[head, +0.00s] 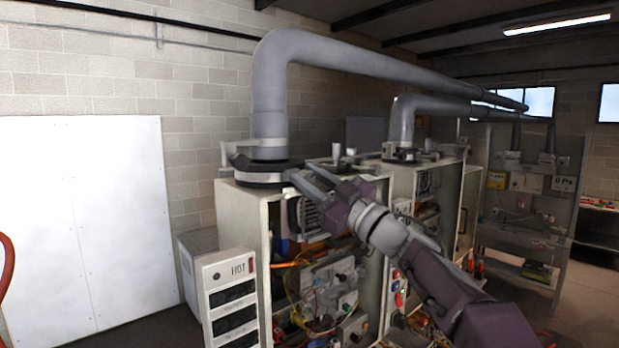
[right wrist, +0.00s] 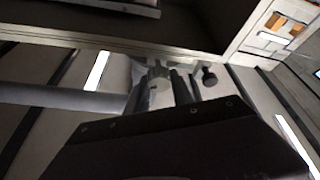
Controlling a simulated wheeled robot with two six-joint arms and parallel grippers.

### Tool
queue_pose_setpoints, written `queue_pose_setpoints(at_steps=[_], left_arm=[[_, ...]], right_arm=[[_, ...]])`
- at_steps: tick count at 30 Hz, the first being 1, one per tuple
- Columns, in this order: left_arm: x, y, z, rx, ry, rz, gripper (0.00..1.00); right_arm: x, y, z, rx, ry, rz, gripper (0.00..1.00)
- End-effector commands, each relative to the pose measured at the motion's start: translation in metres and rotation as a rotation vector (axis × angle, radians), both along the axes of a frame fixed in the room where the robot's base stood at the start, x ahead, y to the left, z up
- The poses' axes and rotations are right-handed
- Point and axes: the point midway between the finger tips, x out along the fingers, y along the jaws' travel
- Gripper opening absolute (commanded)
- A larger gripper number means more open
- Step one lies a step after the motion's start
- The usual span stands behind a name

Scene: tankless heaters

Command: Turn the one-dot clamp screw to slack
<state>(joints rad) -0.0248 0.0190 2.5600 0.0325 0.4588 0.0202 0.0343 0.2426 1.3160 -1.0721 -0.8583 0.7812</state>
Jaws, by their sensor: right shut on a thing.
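The nearest heater has a clamp collar (head: 262,172) around the foot of its thick grey flue pipe (head: 268,105). My right gripper (head: 303,173) reaches in from the lower right to the right side of this collar. In the right wrist view, its dark fingers (right wrist: 163,88) are shut on a pale, ridged clamp screw (right wrist: 158,74). The fingers hide part of the screw. I cannot make out dot marks, so I cannot tell which screw it is or how far it is turned. My left gripper is not in view.
A small dark knob (right wrist: 209,77) sits close beside the fingers in the right wrist view. A second heater's collar (head: 402,153) and pipe stand behind. The open heater cabinet (head: 240,215) is under my arm. A louvred HOT box (head: 228,275) stands at its left front.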

Motion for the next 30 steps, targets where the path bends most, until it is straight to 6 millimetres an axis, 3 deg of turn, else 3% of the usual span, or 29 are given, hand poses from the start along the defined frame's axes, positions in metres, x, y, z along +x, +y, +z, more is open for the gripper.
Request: queue_pose_setpoints(at_steps=[17,18,19,30], left_arm=[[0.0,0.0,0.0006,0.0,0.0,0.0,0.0],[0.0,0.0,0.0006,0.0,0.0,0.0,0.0],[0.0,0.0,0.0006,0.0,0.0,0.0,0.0],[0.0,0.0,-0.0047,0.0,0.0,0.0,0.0]], right_arm=[[-0.0002,-0.0006,0.0019,-0.024,-0.021,-0.003,0.0],[-0.0002,-0.0006,0.0019,-0.023,-0.021,-0.002,0.39],[-0.0002,-0.0005,0.0018,-0.023,-0.021,-0.002,0.47],[-0.003,-0.0033,-0.0028,-0.025,-0.021,-0.002,0.48]])
